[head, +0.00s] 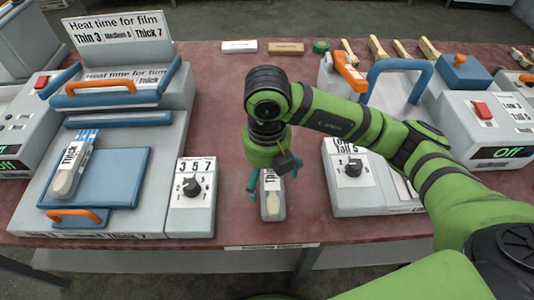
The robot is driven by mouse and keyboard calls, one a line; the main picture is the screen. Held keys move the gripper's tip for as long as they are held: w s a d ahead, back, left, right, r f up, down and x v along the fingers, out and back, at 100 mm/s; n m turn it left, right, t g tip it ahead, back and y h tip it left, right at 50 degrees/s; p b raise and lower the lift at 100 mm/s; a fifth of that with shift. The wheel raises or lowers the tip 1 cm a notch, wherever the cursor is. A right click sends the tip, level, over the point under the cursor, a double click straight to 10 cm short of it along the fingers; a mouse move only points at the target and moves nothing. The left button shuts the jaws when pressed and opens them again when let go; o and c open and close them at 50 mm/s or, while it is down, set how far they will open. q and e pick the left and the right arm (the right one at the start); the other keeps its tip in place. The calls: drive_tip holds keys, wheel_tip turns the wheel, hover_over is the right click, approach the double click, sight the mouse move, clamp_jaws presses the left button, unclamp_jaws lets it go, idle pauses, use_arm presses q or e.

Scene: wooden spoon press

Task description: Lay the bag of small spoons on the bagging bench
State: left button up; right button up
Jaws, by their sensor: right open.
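A clear bag (272,205) with a spoon-like shape inside and a white label lies on the red-brown bench top (225,130), near its front edge. My right gripper (268,188) is open, pointing down over the upper end of this bag, with its fingers at either side; I cannot tell whether they touch it. The gripper body hides the bag's far end. Another bag (70,172), labelled "Thick", lies on the blue plate of the left machine. Which bag holds the small spoons cannot be read. My left gripper is not in view.
The left sealing machine (120,135), with its dial box (192,200), stands left of the bench's clear middle strip. Another machine with a dial (352,168) stands right, partly behind my right arm. Several wooden pieces (377,48) lie along the back edge.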

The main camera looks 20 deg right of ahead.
sight(267, 184)
wheel_tip(267, 184, up, 8)
drive_tip(key=shift+r, duration=0.1)
idle(2.5)
